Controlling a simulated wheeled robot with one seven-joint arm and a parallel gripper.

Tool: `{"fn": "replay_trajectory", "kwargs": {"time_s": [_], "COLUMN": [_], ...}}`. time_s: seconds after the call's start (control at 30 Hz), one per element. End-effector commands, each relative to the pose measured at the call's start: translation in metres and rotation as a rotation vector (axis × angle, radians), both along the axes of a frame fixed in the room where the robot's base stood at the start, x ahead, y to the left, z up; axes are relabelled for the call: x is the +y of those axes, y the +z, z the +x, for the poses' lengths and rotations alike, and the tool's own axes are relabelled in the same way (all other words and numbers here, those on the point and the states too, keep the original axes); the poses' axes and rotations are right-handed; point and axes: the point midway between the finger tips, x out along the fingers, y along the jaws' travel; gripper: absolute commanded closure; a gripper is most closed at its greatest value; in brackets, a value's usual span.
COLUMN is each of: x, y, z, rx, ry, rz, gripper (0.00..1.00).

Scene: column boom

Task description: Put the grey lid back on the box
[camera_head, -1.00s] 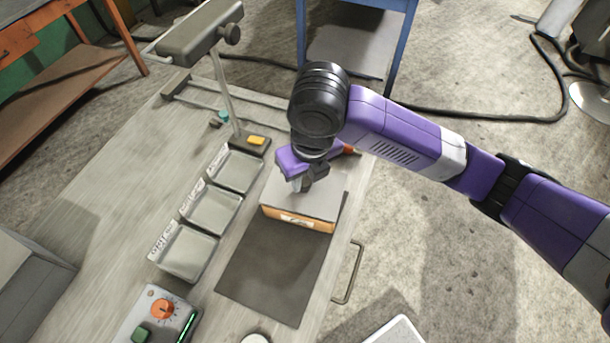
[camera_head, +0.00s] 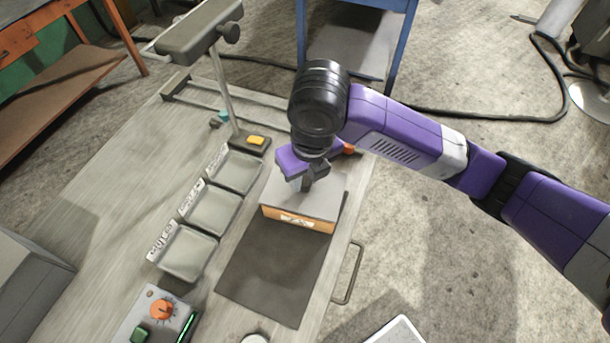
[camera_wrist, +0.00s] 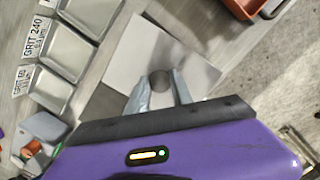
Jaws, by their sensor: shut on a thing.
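The orange box (camera_head: 297,222) with a white mark on its front stands at the far end of the dark mat. The grey lid (camera_head: 325,205) lies over its top, edges roughly in line with the box; I cannot tell if it is fully seated. In the wrist view the lid (camera_wrist: 140,50) shows pale grey with a round dark knob (camera_wrist: 159,78) at its middle. My gripper (camera_head: 304,187) points down over the lid. In the wrist view my gripper's fingers (camera_wrist: 160,92) stand on both sides of the knob, shut on it.
Several metal trays (camera_head: 210,208) with labels line up left of the box. A lamp stand (camera_head: 226,85) rises behind them. The dark mat (camera_head: 275,265) in front is bare. A control box (camera_head: 155,318) with an orange knob sits at the near left. An orange-red bin (camera_wrist: 240,8) is beyond the box.

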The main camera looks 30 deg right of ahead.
Motion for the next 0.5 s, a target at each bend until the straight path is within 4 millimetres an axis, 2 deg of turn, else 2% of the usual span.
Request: {"fn": "replay_trajectory", "kwargs": {"time_s": [0.5], "x": [-0.0001], "y": [-0.0077], "z": [0.0001], "rx": [-0.001], "ry": [0.000], "rz": [0.000], "gripper": [1.00]}}
